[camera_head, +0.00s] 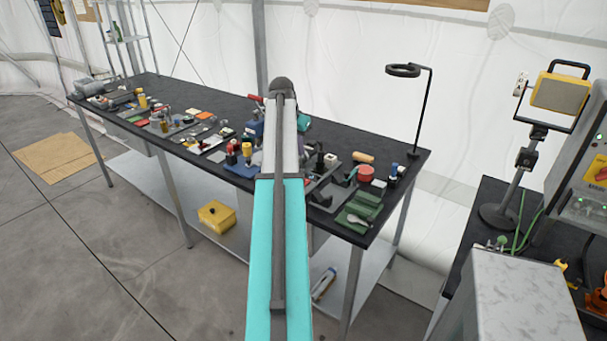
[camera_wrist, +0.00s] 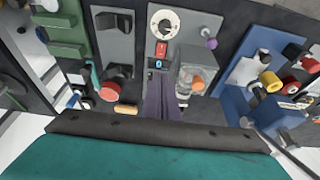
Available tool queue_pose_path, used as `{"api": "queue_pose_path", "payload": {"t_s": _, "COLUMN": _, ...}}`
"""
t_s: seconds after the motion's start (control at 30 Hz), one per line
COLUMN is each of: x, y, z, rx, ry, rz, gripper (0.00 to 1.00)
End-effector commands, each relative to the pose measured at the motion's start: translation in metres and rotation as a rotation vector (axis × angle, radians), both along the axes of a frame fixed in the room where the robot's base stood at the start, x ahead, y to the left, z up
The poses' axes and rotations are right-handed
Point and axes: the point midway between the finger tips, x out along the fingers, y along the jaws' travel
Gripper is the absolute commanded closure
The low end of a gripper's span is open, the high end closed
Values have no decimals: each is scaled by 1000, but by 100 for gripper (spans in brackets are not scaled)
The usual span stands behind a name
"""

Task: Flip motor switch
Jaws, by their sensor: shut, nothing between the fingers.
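In the wrist view a grey panel (camera_wrist: 187,28) carries a round white dial (camera_wrist: 163,24), with a red and blue rocker switch (camera_wrist: 161,50) just below it. The rocker has a red part above and a blue part marked "0" below. I take this as the motor switch, though no label for it is readable. My gripper (camera_wrist: 159,80) is shut and empty, its dark fingers pointing at the panel just below the blue part. I cannot tell whether the tips touch it. In the head view my arm hides the gripper and the switch.
A clear box with an orange knob (camera_wrist: 197,84) is close right of my fingers. A blue block with red and yellow knobs (camera_wrist: 262,82) is farther right.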

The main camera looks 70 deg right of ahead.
Motion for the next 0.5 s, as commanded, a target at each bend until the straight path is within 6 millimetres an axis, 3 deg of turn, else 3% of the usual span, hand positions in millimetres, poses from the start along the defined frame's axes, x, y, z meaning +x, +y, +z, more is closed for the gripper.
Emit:
{"api": "queue_pose_path", "payload": {"t_s": 0.27, "x": -1, "y": -3, "z": -9, "rx": 1, "ry": 0, "rz": 1, "gripper": 100}}
{"api": "queue_pose_path", "payload": {"t_s": 0.5, "x": -3, "y": -10, "z": -29, "rx": 1, "ry": 1, "rz": 1, "gripper": 100}}
